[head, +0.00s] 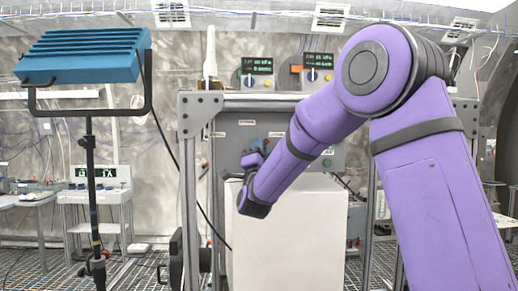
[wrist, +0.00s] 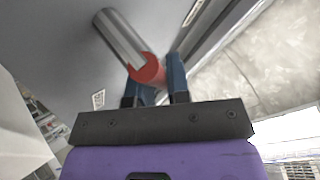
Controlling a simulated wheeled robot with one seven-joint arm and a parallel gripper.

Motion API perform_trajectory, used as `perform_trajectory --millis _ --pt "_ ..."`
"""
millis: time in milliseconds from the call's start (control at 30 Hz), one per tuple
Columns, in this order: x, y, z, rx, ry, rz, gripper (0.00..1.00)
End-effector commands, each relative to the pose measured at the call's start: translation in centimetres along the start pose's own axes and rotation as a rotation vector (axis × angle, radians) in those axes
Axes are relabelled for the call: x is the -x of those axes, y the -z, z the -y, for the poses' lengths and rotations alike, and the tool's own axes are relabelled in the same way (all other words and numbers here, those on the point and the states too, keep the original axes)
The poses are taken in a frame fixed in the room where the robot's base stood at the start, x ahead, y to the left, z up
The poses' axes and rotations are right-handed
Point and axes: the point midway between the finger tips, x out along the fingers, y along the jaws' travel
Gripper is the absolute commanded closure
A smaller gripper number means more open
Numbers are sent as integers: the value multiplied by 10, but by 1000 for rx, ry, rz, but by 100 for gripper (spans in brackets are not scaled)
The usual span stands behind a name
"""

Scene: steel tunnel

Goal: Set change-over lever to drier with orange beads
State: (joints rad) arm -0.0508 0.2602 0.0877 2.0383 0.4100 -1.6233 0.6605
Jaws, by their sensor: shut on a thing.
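In the wrist view my gripper (wrist: 152,77) has its two blue fingers shut around the red end (wrist: 148,69) of a silver rod-shaped handle, which I take to be the change-over lever (wrist: 120,35). The handle slants up and left from the fingers against a grey panel face. In the head view my gripper (head: 254,152) is small and low in front of the grey panel (head: 235,130). My forearm covers the panel's middle, and the lever cannot be made out clearly there. No orange beads can be made out, so I cannot tell the driers apart.
A metal frame post (head: 187,190) stands left of the panel, with a white box (head: 300,240) below. Two display units (head: 257,72) (head: 318,70) and a white upright cylinder (head: 210,55) sit above. A blue lamp (head: 82,55) on a stand is at left.

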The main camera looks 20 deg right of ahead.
Motion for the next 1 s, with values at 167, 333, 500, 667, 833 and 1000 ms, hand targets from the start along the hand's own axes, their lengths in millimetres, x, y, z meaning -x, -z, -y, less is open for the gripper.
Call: perform_trajectory --millis 167,333,500,667,833,1000 --pt "2 -1 -2 1 -4 3 100" --pt "2 -1 -2 1 -4 4 76" --pt "1 -1 -1 1 -2 2 73" --pt "2 -1 -1 1 -2 2 73" --pt "18 -1 -1 1 -3 3 73" --pt "50 -1 -1 1 -3 5 73"
